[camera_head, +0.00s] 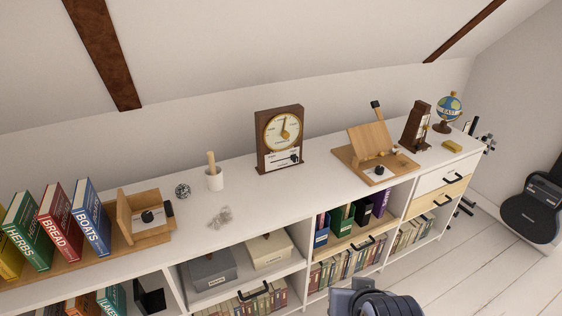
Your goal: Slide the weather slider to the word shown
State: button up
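A brown wooden weather instrument (280,138) stands upright on the white cabinet top, against the wall near the middle of the view. Its round cream dial (284,130) has a gold pointer; the lettering is too small to read. Below the dial is a white slider panel (274,160) with a dark knob (295,158) near its right end. The words along the slider cannot be read. Part of my arm (372,302) shows at the bottom edge, well away from the instrument. My gripper's fingers do not show.
Left are a pestle in a white mortar (214,180), a wire ball (182,191), grey pieces (220,217), a wooden box (146,217) and books (91,216). Right are a wooden stand (374,155), an hourglass-like piece (415,127) and a globe (449,108). The top before the instrument is clear.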

aim_at(294, 158)
jog(key=i+j, duration=0.4)
jog(key=i, duration=0.2)
jog(key=i+j, duration=0.4)
jog(key=i, duration=0.15)
